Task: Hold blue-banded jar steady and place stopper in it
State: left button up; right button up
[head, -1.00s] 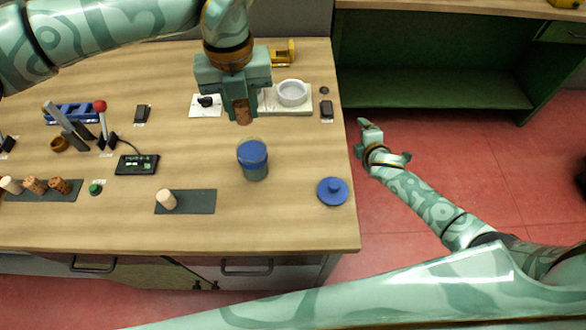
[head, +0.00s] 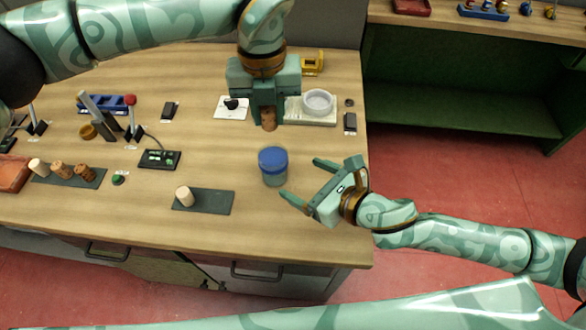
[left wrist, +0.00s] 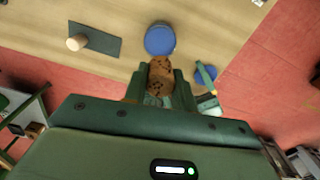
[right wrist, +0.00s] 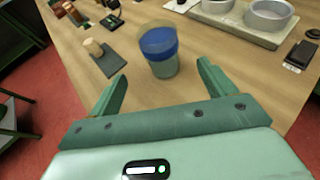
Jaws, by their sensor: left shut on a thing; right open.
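The blue-banded jar (head: 273,168) stands upright on the table, with blue around its top and a duller lower body. It also shows between my fingers' directions in the right wrist view (right wrist: 165,68). My left gripper (head: 268,113) is shut on a brown speckled cork stopper (head: 269,124), held behind the jar in the head view, apart from it. The stopper also shows in the left wrist view (left wrist: 160,72). My right gripper (head: 306,182) is open and empty, its fingers pointing at the jar from the right, not visibly touching it.
A pale stopper (head: 184,196) stands on a dark mat (head: 215,202) left of the jar. More stoppers (head: 62,169), a black box (head: 159,160) and levers (head: 102,112) are left.

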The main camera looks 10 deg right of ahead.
aim_at(265, 159)
jog(key=x, duration=1)
jog(key=shift+w+a+f, duration=0.1)
jog(key=shift+w+a, duration=0.2)
